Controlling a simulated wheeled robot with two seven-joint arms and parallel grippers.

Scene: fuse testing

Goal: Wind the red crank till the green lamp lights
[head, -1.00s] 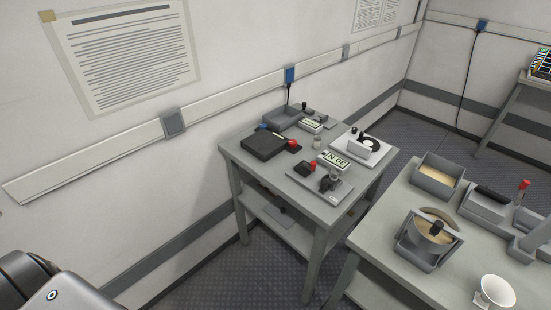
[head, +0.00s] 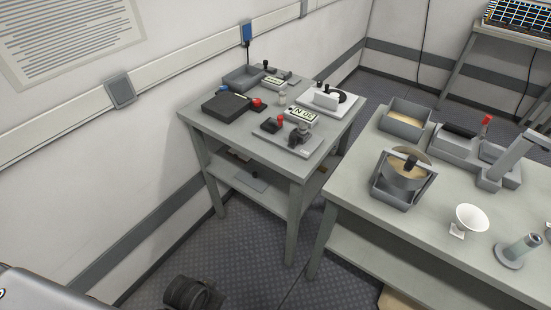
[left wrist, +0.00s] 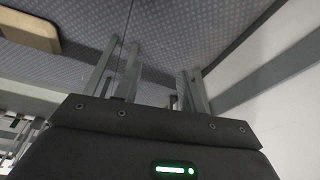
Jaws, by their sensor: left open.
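A red knob (head: 257,102) sits by a black box on the small table. A second red knob (head: 281,119) stands on a grey plate nearer the front. A red-tipped lever (head: 487,120) rises from a grey device on the right table. I cannot tell which of these is the crank, and I make out no lit green lamp on the tables. In the left wrist view my left gripper (left wrist: 150,82) is open and empty, with floor beyond its fingers. My right gripper is not in view.
The small table (head: 242,156) stands against the wall. The right table (head: 345,195) holds a sand tray (head: 405,122), a drum in a box (head: 392,190), a white funnel (head: 471,218) and a metal post (head: 522,249).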

